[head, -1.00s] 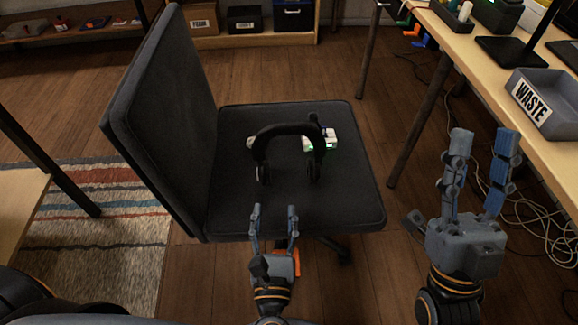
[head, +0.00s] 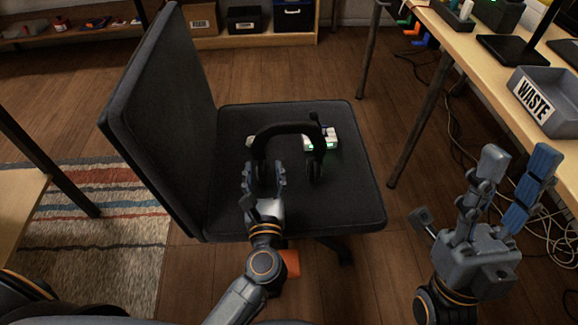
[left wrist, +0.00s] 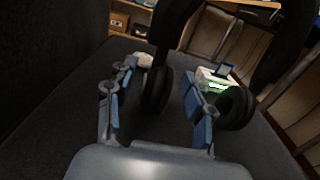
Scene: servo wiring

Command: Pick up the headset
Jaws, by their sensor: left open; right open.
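The black headset (head: 291,129) rests upright on the seat of the dark office chair (head: 350,200), its band arched on top and its ear cups below. My left gripper (head: 264,168) is open at the headset's left ear cup, over the seat. In the left wrist view, my left gripper (left wrist: 155,105) has its fingers apart, with one ear cup (left wrist: 157,90) between or just beyond them; I cannot tell if they touch it. The other ear cup (left wrist: 236,108) is to the right, outside the fingers. My right gripper (head: 518,165) is open and empty in front of the desk.
A white device with a green light (head: 331,138) lies on the seat behind the headset. The chair backrest (head: 165,115) rises at the left. A desk (head: 480,70) with a grey WASTE bin (head: 545,98) stands at the right. Cables lie on the floor below it.

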